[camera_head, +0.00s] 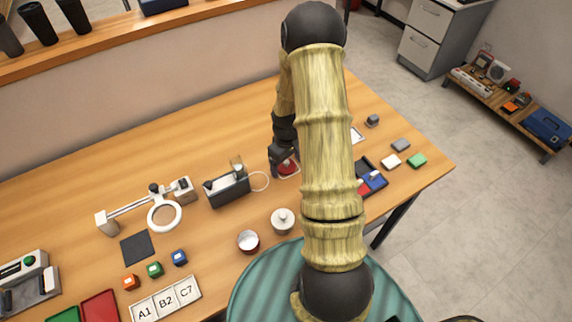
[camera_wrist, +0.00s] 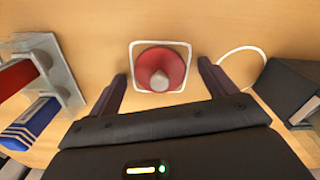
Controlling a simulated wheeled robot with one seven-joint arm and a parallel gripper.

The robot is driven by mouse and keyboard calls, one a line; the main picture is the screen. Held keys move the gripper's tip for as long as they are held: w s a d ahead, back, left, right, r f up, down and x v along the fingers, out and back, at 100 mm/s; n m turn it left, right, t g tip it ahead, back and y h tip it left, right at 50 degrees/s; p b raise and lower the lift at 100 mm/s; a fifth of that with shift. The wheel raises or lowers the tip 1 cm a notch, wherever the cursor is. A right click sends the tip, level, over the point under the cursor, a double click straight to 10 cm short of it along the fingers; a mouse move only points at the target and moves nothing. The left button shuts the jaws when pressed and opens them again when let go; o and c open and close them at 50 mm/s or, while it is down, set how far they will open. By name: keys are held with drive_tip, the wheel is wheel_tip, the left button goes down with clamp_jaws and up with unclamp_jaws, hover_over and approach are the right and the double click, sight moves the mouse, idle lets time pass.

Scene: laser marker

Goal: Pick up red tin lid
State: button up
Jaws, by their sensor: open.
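The red tin lid (camera_wrist: 175,63) is a round red disc with a pale knob. It lies on the wooden table inside a white square outline, in the upper middle of the wrist view. In the head view the lid (camera_head: 288,169) is partly hidden by my gripper (camera_head: 280,157). In the wrist view my gripper (camera_wrist: 162,72) is open, with one finger on each side of the lid and clear space between each finger and its rim. I cannot tell the exact height of the fingertips over the table.
A dark box (camera_head: 228,187) with a white cable loop stands left of the lid.

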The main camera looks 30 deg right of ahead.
sight(286, 162)
drive_tip(key=shift+c, duration=0.2)
drive_tip(key=c, duration=1)
drive_tip(key=shift+w+r, duration=0.1)
drive_tip(key=shift+r, duration=0.35)
drive_tip(key=r, duration=0.4)
drive_tip(key=r+b, duration=0.1)
drive_tip(key=r, duration=0.4)
drive_tip(key=shift+s, duration=0.2)
drive_tip(key=shift+w, duration=0.1)
